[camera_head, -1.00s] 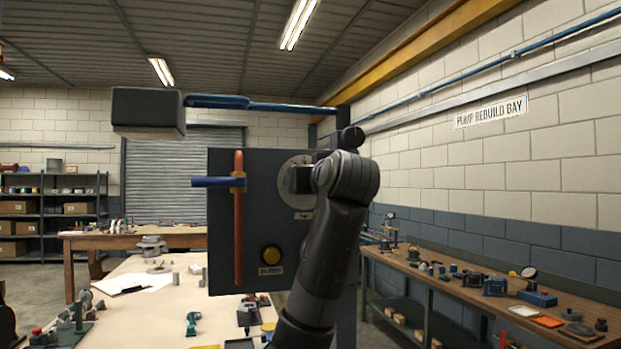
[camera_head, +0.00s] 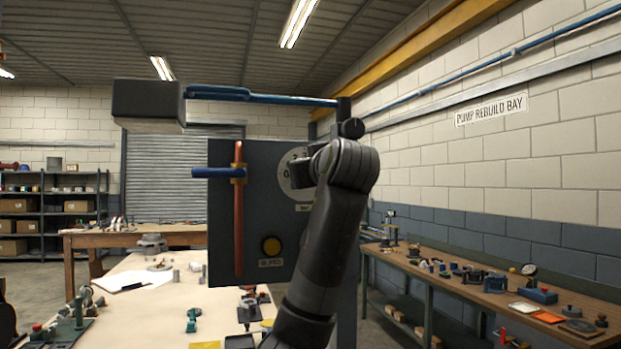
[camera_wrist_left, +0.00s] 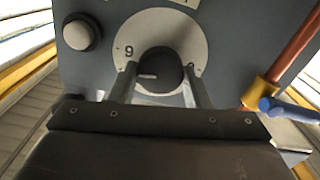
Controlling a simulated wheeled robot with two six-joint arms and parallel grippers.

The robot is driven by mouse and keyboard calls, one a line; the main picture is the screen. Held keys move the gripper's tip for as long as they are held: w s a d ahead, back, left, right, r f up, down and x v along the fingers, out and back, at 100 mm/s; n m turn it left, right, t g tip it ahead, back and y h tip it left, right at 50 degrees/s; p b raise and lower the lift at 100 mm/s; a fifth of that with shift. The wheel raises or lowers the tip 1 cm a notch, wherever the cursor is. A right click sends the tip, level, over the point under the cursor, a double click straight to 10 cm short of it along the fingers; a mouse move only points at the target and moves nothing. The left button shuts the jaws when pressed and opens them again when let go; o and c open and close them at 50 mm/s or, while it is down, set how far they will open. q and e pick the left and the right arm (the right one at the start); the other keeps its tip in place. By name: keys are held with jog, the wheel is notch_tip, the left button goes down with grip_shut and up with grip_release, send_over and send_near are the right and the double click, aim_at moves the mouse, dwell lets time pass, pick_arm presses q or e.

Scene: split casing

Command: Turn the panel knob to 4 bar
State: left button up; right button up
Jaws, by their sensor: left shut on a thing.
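The panel (camera_head: 225,220) is a dark grey upright plate with a white round dial in its upper right part. In the left wrist view the panel appears upside down. There the dark knob (camera_wrist_left: 165,68) sits on the white dial plate (camera_wrist_left: 143,25), with a digit that looks like an inverted 6 at its left. A short white mark on the knob points left; the value it meets is unclear. My left gripper (camera_wrist_left: 161,76) has a finger on each side of the knob and is shut on it. In the head view my left wrist partly covers the dial (camera_head: 298,188).
A red pipe (camera_head: 239,220) with a blue handle (camera_head: 211,173) runs up the panel's left part. A cluttered workbench (camera_head: 455,270) stands at right.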

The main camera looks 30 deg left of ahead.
pick_arm(q)
jog(key=shift+s+a+f+n+b, duration=0.1)
jog(key=shift+n+b, duration=2.4)
jog(key=shift+n, duration=2.3)
jog(key=o, duration=0.9)
jog(key=shift+o, duration=0.2)
